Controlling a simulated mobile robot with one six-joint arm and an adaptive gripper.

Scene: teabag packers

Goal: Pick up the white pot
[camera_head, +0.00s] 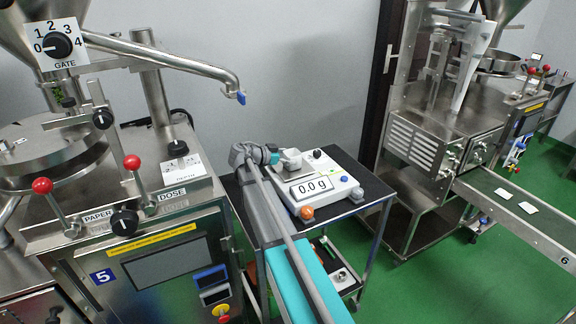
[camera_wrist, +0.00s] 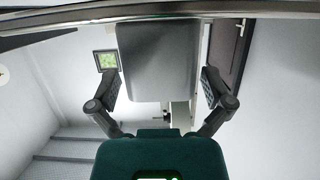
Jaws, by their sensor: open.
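I cannot pick out a clear white pot in either view. In the head view, a small pale grey shape (camera_head: 290,160) shows at the back of the white scale (camera_head: 331,181), close to the end of my arm. I cannot tell whether it is a pot or part of the scale or gripper. The scale reads 0.0 g. My gripper (camera_wrist: 159,86) is open in the wrist view, its two dark fingers wide apart. A plain grey block-like shape (camera_wrist: 158,50) shows between and beyond the fingers; I cannot tell what it is or whether anything touches it.
The scale stands on a dark-topped cart (camera_head: 362,172). A packing machine (camera_head: 150,235) with red-knobbed levers is close on the left. Another machine (camera_head: 440,130) with a conveyor (camera_head: 505,200) is at right. Green floor (camera_head: 420,285) lies open between them.

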